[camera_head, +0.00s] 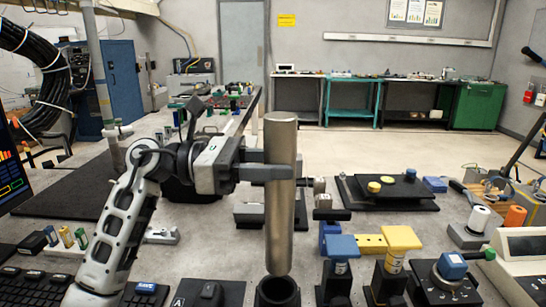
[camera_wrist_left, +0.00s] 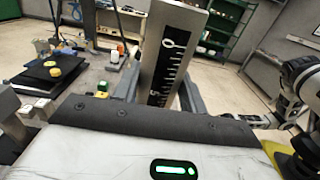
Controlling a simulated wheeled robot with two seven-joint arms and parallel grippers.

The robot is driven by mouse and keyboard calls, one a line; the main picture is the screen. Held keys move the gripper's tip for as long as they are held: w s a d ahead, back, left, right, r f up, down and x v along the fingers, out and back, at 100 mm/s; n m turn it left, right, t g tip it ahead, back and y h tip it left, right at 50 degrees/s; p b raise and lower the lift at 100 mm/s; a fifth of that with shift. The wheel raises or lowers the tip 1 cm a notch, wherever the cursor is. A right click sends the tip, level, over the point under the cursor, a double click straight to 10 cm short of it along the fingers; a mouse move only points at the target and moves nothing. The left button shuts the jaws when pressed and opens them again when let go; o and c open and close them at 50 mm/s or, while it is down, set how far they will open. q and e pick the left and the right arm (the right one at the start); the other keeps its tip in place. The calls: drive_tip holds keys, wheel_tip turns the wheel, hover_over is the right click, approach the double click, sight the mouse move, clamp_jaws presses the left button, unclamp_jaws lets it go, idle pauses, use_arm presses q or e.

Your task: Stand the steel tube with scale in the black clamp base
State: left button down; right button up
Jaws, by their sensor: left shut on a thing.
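The steel tube (camera_head: 280,215) stands nearly upright in the head view, leaning very slightly. My left gripper (camera_head: 268,172) is shut on it at its upper part. The black clamp base (camera_head: 278,293) is a dark ring at the bottom edge of the picture, directly below the tube. The tube's lower end shows at the ring's mouth; I cannot tell whether it touches. In the left wrist view, the tube (camera_wrist_left: 172,55) shows its black scale strip with white marks between the fingers. An arm, probably my right, shows at that view's right edge; its gripper is unclear.
Yellow and blue clamp blocks (camera_head: 375,243) stand right of the base. A black plate with yellow discs (camera_head: 388,188) lies behind them. A small black block (camera_head: 207,293) is left of the base, near a keyboard (camera_head: 40,290).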

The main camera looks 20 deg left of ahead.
sight(273, 212)
use_arm(q)
drive_tip(key=shift+f+b, duration=0.75)
drive_tip(key=shift+f, duration=0.9)
drive_tip(key=shift+f+b, duration=2.35)
drive_tip(key=shift+f, duration=0.2)
use_arm(e)
drive_tip(key=f, duration=0.2)
drive_tip(key=shift+a+f+m+t+y, duration=0.3)
drive_tip(key=shift+a+f+t, duration=0.05)
drive_tip(key=shift+a+t, duration=0.05)
use_arm(q)
drive_tip(key=c, duration=0.7)
unclamp_jaws()
